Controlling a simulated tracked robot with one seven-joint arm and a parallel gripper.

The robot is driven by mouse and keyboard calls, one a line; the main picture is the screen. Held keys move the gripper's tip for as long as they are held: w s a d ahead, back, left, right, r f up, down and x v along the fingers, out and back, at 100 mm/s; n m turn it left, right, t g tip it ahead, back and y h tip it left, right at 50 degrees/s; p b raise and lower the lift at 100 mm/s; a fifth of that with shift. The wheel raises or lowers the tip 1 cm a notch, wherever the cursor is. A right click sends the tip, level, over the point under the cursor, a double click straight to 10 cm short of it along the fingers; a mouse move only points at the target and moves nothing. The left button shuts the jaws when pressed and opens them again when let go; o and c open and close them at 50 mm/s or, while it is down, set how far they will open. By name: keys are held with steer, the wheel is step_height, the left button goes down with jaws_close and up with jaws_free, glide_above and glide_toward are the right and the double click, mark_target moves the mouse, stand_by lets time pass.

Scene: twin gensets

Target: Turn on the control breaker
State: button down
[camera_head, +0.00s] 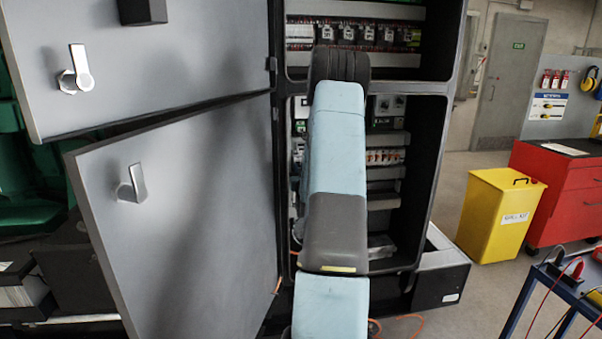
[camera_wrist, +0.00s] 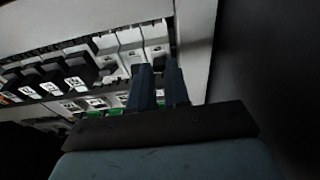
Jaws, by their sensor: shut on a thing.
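In the wrist view, my gripper (camera_wrist: 160,72) reaches up to the right end of a row of white breaker modules (camera_wrist: 130,42). Its two dark blue fingers stand close together, tips against the last module (camera_wrist: 154,32) at the right end. They are closed on a small part of this breaker, most likely its lever; the fingers hide the lever, so I cannot tell its position. I cannot read a label that marks it as the control breaker. In the head view, my arm covers the gripper; a breaker row (camera_head: 385,157) shows beside it in the lower cabinet compartment.
Black modules with white labels (camera_wrist: 75,73) sit left of the fingers. A pale cabinet wall (camera_wrist: 196,45) stands close on the right. Two grey cabinet doors (camera_head: 190,220) hang open at left. A yellow bin (camera_head: 490,220) and red cabinet (camera_head: 565,190) stand at right.

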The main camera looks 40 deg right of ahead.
step_height(320, 180, up, 2)
steer(key=g+y, duration=0.1)
steer(key=g, duration=0.2)
steer(key=shift+s+d+y, duration=0.1)
steer(key=shift+y, duration=0.3)
steer(key=shift+w+d+r+g+y, duration=0.1)
steer(key=shift+r+g+y, duration=0.35)
steer(key=shift+g, duration=0.5)
steer(key=shift+w+d+r+g+y, duration=0.1)
steer(key=shift+r+g+y, duration=0.2)
steer(key=shift+g+y, duration=0.45)
steer(key=c, duration=1.1)
jaws_free()
steer(key=shift+w, duration=0.1)
